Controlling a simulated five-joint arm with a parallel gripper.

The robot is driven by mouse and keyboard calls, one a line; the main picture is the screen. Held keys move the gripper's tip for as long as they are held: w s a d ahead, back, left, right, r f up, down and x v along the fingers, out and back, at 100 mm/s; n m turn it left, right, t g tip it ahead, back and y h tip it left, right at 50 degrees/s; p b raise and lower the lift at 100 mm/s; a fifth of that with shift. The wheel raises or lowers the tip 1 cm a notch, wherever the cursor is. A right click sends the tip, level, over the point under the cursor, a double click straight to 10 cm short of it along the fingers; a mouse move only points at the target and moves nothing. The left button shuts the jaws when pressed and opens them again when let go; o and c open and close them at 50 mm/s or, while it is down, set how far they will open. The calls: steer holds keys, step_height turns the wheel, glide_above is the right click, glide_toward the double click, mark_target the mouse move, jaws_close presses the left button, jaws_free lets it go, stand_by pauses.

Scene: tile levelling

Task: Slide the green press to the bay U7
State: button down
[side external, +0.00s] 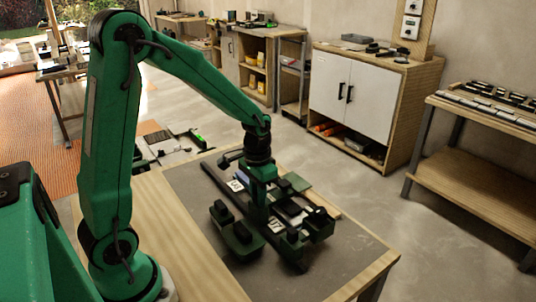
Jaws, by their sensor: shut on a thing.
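My gripper (259,211) points down over the dark work mat and is shut on what looks like the green press (239,237), a low dark green body with black knobs. The arm's end and the press are close in colour, so the exact grip is hard to see. White label plates lie beside it, one at the upper left (235,185) and one at the lower right (277,225). Their print is too small to read, so I cannot tell which bay is U7.
A dark green box-like part (318,225) and a flat green plate (292,184) sit to the right of my gripper. The mat (335,262) is bare toward the front right. A wooden border edges the table. Cabinets and shelves stand well behind.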

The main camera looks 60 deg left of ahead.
steer(key=shift+d, duration=1.7)
steer(key=c, duration=1.3)
jaws_free()
steer(key=shift+r, duration=0.1)
step_height(320, 180, up, 7)
steer(key=shift+f, duration=0.1)
